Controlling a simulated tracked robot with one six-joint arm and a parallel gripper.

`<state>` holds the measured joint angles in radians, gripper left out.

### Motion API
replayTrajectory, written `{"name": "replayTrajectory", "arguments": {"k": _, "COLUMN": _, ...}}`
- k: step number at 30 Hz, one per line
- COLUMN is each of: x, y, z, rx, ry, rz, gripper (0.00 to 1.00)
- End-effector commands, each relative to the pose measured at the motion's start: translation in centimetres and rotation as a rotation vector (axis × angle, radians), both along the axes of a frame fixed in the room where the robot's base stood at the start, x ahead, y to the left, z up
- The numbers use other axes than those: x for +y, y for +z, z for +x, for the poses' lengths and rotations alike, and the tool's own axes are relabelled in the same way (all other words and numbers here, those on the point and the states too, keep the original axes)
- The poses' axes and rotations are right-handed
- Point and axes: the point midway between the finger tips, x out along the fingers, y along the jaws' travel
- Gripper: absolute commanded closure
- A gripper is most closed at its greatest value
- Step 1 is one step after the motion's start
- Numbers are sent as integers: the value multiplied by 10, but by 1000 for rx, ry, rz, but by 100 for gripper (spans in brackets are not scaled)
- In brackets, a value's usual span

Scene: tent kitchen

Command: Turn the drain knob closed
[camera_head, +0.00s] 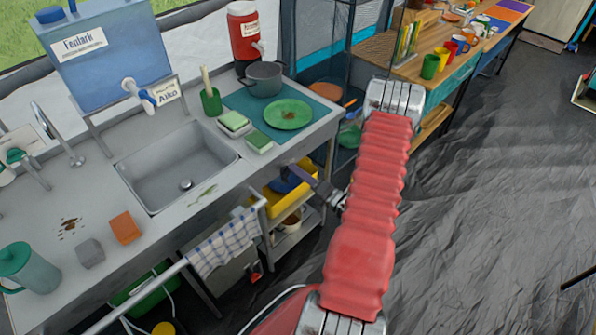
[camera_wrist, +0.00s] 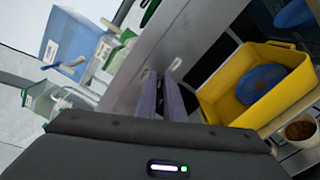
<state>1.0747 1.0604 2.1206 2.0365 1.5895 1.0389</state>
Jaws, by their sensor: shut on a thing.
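The steel sink basin (camera_head: 178,160) is set in the grey counter, with a round drain (camera_head: 186,184) in its floor. My gripper (camera_head: 295,171) is at the counter's front edge, right of the basin. In the wrist view, its two purple-grey fingers (camera_wrist: 160,84) point at the counter's metal front, with a narrow gap between them. It is shut on the drain knob, which the fingers mostly hide. Two small pale pieces show by the fingertips; I cannot tell whether they are knob parts or labels. The knob's angle is not readable.
A yellow tub (camera_wrist: 222,108) holding a blue item sits on the shelf close to my fingers. A checked towel (camera_head: 224,243) hangs on the front rail. A green plate (camera_head: 288,114), a pot and sponges stand above.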

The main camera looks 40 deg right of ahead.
Motion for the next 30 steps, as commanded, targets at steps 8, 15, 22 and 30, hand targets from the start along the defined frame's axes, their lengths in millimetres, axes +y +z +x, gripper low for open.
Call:
{"name": "replayTrajectory", "arguments": {"k": 8, "x": -6, "y": -7, "z": -1, "rx": 9, "ry": -9, "rz": 249, "gripper": 100}}
{"name": "replayTrajectory", "arguments": {"k": 15, "x": -7, "y": -12, "z": -1, "rx": 15, "ry": -10, "rz": 414, "gripper": 100}}
{"name": "replayTrajectory", "arguments": {"k": 22, "x": -7, "y": -14, "z": -1, "rx": 17, "ry": -12, "rz": 493, "gripper": 100}}
{"name": "replayTrajectory", "arguments": {"k": 30, "x": -7, "y": -15, "z": -1, "rx": 19, "ry": -13, "rz": 513, "gripper": 100}}
